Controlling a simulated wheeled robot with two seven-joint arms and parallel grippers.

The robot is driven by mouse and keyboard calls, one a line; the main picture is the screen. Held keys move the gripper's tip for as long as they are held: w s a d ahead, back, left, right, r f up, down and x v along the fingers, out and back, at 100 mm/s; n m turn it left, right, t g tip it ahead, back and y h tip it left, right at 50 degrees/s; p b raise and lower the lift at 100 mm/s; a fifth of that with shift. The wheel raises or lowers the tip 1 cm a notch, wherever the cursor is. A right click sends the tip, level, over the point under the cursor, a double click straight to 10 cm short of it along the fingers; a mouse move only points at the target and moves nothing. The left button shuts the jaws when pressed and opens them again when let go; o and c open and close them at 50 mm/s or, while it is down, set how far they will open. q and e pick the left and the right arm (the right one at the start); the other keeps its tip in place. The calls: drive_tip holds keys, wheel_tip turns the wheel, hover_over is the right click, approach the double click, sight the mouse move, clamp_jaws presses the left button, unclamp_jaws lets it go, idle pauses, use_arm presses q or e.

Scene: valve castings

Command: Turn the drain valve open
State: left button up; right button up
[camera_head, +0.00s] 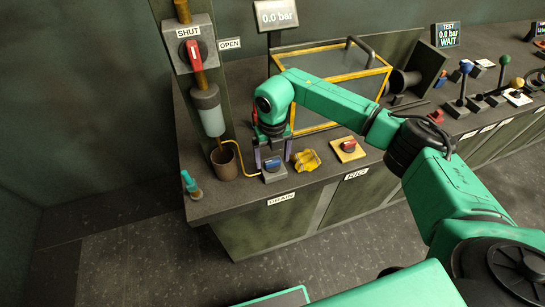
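The gripper partly hides the knob. My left gripper is not in view.
A brown cup (225,162) and a teal-handled item (190,184) stand left. A yellow-framed clear case (340,65) is behind. The gauge (276,16) reads 0.0 bar.

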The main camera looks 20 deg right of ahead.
sight(273, 160)
wheel_tip(273, 160, up, 14)
drive_tip(key=b, duration=0.3)
drive_tip(key=shift+r, duration=0.25)
